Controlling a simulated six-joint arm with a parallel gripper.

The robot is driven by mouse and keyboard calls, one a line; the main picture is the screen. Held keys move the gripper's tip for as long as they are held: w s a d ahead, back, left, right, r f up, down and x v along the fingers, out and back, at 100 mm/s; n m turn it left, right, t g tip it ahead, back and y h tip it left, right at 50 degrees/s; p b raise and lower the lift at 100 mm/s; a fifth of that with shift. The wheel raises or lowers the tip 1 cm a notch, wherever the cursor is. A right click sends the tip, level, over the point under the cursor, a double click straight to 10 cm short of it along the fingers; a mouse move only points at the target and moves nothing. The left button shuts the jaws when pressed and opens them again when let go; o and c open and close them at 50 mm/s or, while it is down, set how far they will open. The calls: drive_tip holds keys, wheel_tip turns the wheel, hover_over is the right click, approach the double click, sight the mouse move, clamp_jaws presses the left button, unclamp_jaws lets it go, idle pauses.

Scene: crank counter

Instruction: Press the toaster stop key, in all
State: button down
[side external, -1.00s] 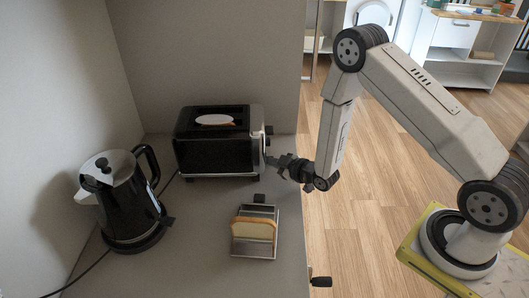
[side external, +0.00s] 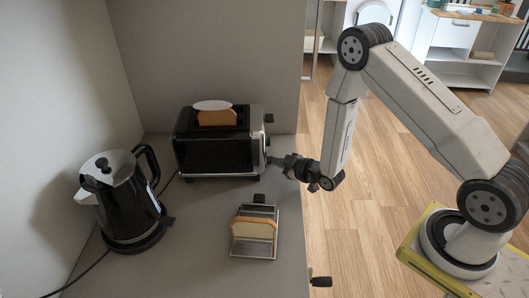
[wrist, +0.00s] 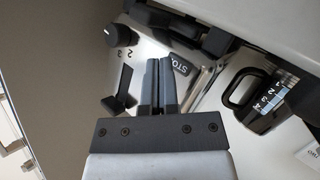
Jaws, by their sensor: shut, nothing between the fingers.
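The black and chrome toaster (side external: 215,152) stands at the back of the counter in the side external view. A brown slice of toast (side external: 217,118) sticks up from its top, with a pale oval piece (side external: 211,105) behind it. My gripper (side external: 270,160) is shut and empty at the toaster's right end. In the wrist view, the shut fingers (wrist: 159,64) point at the chrome end panel. The dark stop key (wrist: 181,64), lettered "STO" with the rest hidden, lies right beside the fingertips. I cannot tell whether they touch it.
A black knob (wrist: 118,35) and a black lever (wrist: 120,93) flank the fingers on the left. A black handle (wrist: 252,88) beside a number scale is on the right. A kettle (side external: 122,205) stands at left. A rack (side external: 254,245) holding bread stands in front of the toaster.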

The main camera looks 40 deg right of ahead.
idle(0.3)
drive_tip(key=shift+s+d, duration=1.65)
drive_tip(key=shift+d, duration=0.2)
drive_tip(key=shift+r, duration=0.1)
drive_tip(key=shift+w+a+r+g, duration=0.2)
drive_tip(key=shift+w+r+g, duration=0.05)
drive_tip(key=shift+r+g, duration=0.4)
drive_tip(key=s+a+r+m+g, duration=0.3)
drive_tip(key=s+r+g, duration=0.2)
drive_tip(key=s, duration=0.3)
drive_tip(key=s+a+r+m+g+h, duration=0.1)
drive_tip(key=s+a+r+m+g, duration=0.2)
drive_tip(key=s+r+g, duration=0.2)
drive_tip(key=s+r, duration=0.3)
drive_tip(key=shift+s+a+m+g, duration=0.2)
drive_tip(key=shift+a+m+g, duration=0.1)
drive_tip(key=shift+g, duration=0.05)
